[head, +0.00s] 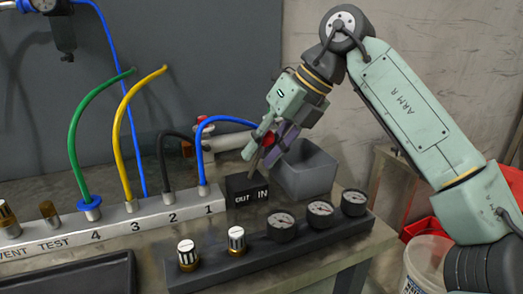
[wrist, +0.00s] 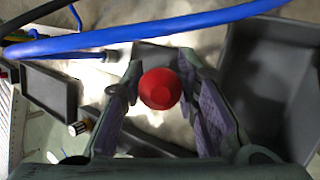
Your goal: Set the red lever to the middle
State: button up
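The red lever's round knob (wrist: 160,88) shows in the wrist view between my gripper's two fingers (wrist: 160,76). The fingers stand apart, one on each side of the knob; whether they touch it I cannot tell. In the head view my gripper (head: 273,152) is just above the black block (head: 240,197) marked OUT and IN. A bit of the red knob (head: 269,139) shows between the fingers there. The lever's stem is mostly hidden by the fingers, so its exact tilt is unclear.
A grey open bin (head: 306,172) stands right behind the block. A blue hose (head: 225,119) arches close to my gripper on the left. The numbered manifold (head: 140,220) is left of the block. A dark panel with gauges and knobs (head: 300,235) lies in front.

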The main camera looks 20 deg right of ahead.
jog(key=shift+a+f, duration=0.1)
jog(key=shift+c, duration=0.3)
grip_shut()
jog(key=shift+w, duration=0.1)
dwell(0.5)
